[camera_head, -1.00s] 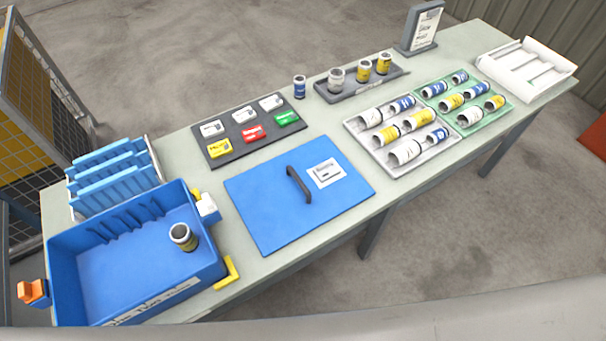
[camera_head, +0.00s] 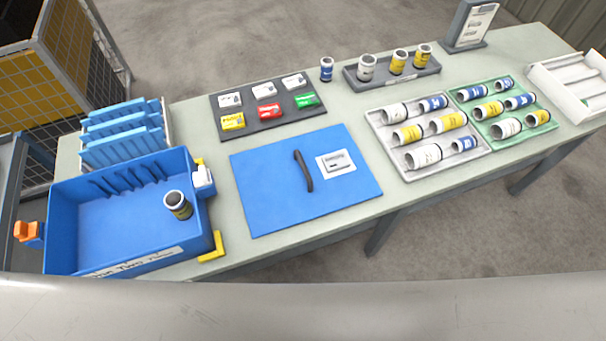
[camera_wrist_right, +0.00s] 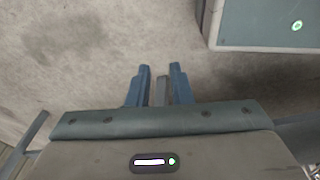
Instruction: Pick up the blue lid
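The blue lid (camera_head: 268,196) lies flat on the table in the middle of the head view, with a dark bar handle (camera_head: 303,171) across it and a white label at its right. Neither gripper shows in the head view. My right gripper (camera_wrist_right: 159,85) shows in the right wrist view with its two blue fingers apart, nothing between them, above the concrete floor. The lid does not show in the right wrist view.
A dark mat (camera_head: 265,126) with small coloured boxes lies behind the lid. A grey tray (camera_head: 404,173) and a green tray (camera_head: 545,127) of cans stand right. Blue dividers (camera_head: 125,135) stand behind the bin. Yellow corner brackets (camera_head: 212,250) sit beside the bin.

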